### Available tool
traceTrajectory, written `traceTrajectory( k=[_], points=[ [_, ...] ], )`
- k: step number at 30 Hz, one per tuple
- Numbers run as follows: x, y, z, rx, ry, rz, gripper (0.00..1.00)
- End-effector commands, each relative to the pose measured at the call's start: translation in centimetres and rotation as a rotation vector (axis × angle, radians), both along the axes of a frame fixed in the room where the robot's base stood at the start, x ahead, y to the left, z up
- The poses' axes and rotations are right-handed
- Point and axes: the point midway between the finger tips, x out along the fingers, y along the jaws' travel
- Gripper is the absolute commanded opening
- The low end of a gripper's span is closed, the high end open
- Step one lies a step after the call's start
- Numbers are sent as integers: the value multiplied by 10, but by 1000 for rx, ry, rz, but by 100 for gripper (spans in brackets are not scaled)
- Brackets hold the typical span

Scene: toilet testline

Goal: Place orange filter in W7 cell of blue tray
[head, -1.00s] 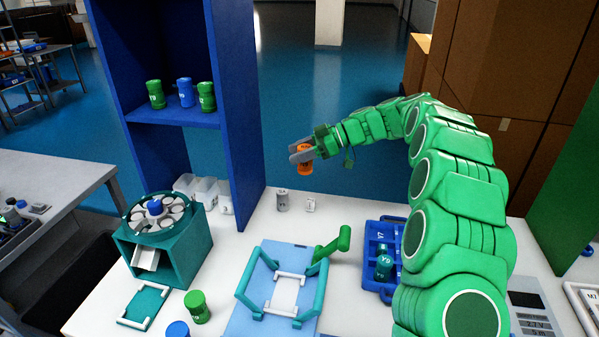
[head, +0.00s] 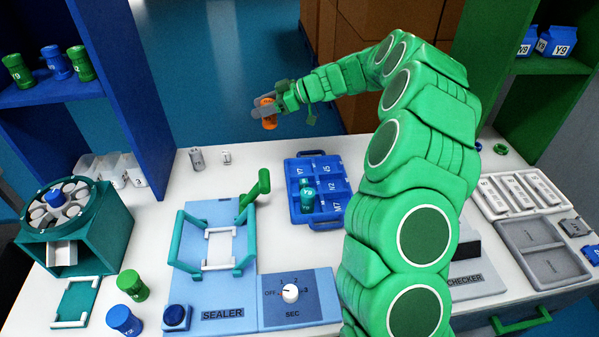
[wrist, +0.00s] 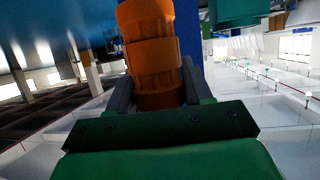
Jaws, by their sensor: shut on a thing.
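The orange filter (head: 268,113) is a ribbed cylinder. My gripper (head: 264,106) is shut on it and holds it in the air beyond the back edge of the table. In the wrist view the orange filter (wrist: 150,45) stands between the two fingers. The blue tray (head: 318,218) lies on the table, below and to the right of my gripper. Its cells carry white labels, and W7 (head: 312,208) shows near the front. A teal container (head: 307,193) stands in the tray. Part of the tray's left column is hidden by it.
A sealer (head: 215,240) with a raised green handle (head: 258,188) stands left of the tray. A grey cylinder (head: 196,159) and a small white item (head: 227,157) are at the back. A teal carousel (head: 75,225) stands at far left.

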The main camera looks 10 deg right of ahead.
Motion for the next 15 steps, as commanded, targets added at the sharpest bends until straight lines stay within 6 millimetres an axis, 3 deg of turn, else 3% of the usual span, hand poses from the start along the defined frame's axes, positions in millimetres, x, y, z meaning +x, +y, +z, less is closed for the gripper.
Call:
traceTrajectory(
  k=[6,15],
  points=[
    [-16,-57,-31,5,2,-147,18],
    [-54,-103,-65,7,0,-298,18]
  ],
)
